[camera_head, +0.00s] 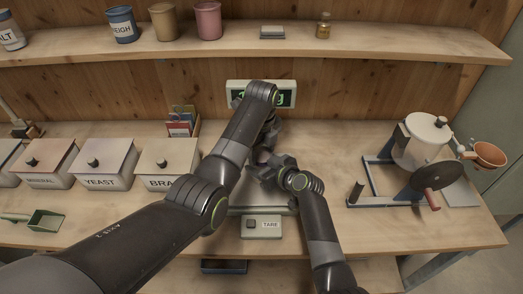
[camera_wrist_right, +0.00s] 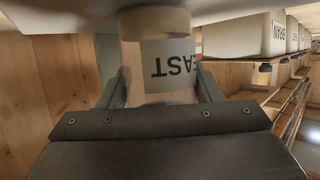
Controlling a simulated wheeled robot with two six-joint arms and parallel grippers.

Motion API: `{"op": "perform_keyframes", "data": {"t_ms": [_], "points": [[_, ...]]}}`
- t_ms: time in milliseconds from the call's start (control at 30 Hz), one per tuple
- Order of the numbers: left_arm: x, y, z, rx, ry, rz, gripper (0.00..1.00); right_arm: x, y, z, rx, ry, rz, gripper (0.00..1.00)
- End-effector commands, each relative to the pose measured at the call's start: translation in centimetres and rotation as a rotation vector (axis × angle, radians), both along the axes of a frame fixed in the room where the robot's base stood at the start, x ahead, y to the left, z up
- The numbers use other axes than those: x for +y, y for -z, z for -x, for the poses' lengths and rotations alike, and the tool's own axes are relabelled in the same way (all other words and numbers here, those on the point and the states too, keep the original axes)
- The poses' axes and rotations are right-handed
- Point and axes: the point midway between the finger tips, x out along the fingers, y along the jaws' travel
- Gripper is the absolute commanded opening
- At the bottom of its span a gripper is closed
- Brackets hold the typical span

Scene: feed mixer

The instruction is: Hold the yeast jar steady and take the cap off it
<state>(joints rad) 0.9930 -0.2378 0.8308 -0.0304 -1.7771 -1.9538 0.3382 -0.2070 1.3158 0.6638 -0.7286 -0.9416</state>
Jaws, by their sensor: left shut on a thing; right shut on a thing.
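The yeast jar (camera_wrist_right: 168,48) appears upside down in the right wrist view, with its inverted label between my right fingers. Its body looks pale with a brownish rounded end at the top of the picture. My right gripper (camera_wrist_right: 163,73) is shut on the jar's body from the front. In the head view my left gripper (camera_head: 268,146) comes down from above, close to the right one over the bench middle. It is shut, apparently on the cap, but the arms hide its fingertips, the cap and the jar there.
A scale with a green display (camera_head: 282,94) and a TARE box (camera_head: 262,226) are near the arms. Lidded bins, including YEAST (camera_head: 101,170), line the left. A hand-cranked mill (camera_head: 422,145) stands right. Bare bench (camera_head: 325,140) lies between arms and mill.

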Motion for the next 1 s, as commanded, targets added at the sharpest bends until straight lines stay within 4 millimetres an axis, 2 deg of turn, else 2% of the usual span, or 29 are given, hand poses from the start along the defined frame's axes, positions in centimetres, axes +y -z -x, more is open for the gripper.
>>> {"op": "perform_keyframes", "data": {"t_ms": [133,400,500,867,900,1000], "points": [[-0.02,-0.05,-0.02,-0.001,-0.106,0.001,0.30,0.01,0.03,0.01,0.001,0.000,0.001,0.00],[-0.03,-0.08,-0.03,-0.001,-0.469,0.000,0.30,0.02,0.02,0.01,0.001,0.000,0.001,0.00],[-0.03,-0.09,-0.03,-0.001,-0.550,0.001,0.30,0.02,0.02,0.01,0.001,0.000,0.001,0.00],[-0.04,-0.11,-0.04,-0.002,-0.590,0.001,0.30,0.02,0.03,0.02,0.001,-0.001,0.000,0.00],[-0.04,-0.11,-0.04,-0.002,-0.590,0.001,0.60,0.02,0.03,0.02,0.001,-0.001,0.000,0.00],[-0.04,-0.10,-0.04,-0.001,-0.589,0.001,0.73,0.02,0.03,0.02,0.001,-0.001,0.000,0.00]]}}
